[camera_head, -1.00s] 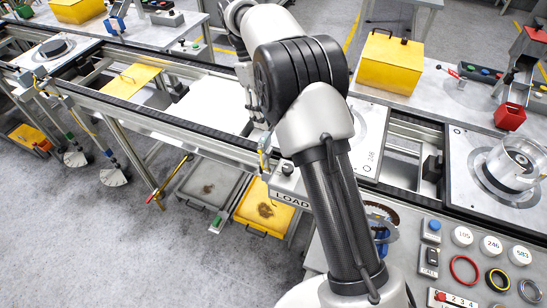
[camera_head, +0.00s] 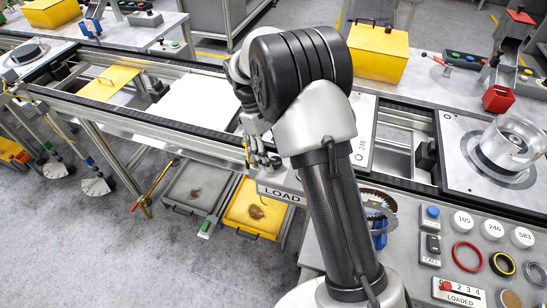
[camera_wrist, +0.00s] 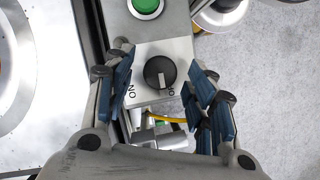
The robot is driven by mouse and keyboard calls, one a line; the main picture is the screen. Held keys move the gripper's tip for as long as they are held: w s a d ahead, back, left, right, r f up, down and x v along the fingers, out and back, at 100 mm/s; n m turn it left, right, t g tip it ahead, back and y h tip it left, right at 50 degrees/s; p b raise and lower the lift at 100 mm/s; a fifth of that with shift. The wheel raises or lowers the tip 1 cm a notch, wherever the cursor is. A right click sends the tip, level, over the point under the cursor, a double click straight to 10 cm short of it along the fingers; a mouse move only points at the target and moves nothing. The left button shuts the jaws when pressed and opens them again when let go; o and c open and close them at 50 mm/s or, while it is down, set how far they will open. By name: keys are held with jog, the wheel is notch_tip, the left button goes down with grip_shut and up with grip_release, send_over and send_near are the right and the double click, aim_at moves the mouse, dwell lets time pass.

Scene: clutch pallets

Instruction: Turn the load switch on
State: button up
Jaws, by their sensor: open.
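The load switch is a black rotary knob (camera_wrist: 160,72) on a light grey box in the wrist view. An upside-down ON label is at its lower left and a partly visible label at its lower right. A small pale mark shows on the knob; its exact setting is hard to tell. My gripper (camera_wrist: 162,82) is open, with blue-padded fingers on the left and right of the knob, apart from it. In the head view the box marked LOAD (camera_head: 280,193) sits at the conveyor's near edge, and my gripper (camera_head: 260,152) is just above it, partly hidden by my arm.
A button panel (camera_head: 433,240) and rings lie at lower right. A yellow bin (camera_head: 258,209) is below the conveyor.

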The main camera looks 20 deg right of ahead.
jog(key=shift+f, duration=0.1)
jog(key=shift+c, duration=0.2)
jog(key=c, duration=1)
jog(key=shift+m+p, duration=0.4)
jog(key=shift+p, duration=0.15)
jog(key=shift+d+m+g+y+p, duration=0.15)
jog(key=shift+m+g+y+p, duration=0.25)
jog(key=shift+m+p, duration=0.75)
jog(key=shift+m+y+p, duration=0.6)
jog(key=shift+m+p, duration=0.55)
jog(key=shift+p, duration=0.1)
jog(key=m+y+p, duration=0.1)
jog(key=m+p, duration=0.1)
jog(key=m, duration=0.1)
jog(key=shift+d, duration=0.2)
jog(key=shift+m+y+p, duration=0.55)
jog(key=shift+m+y, duration=0.05)
jog(key=shift+m, duration=1.1)
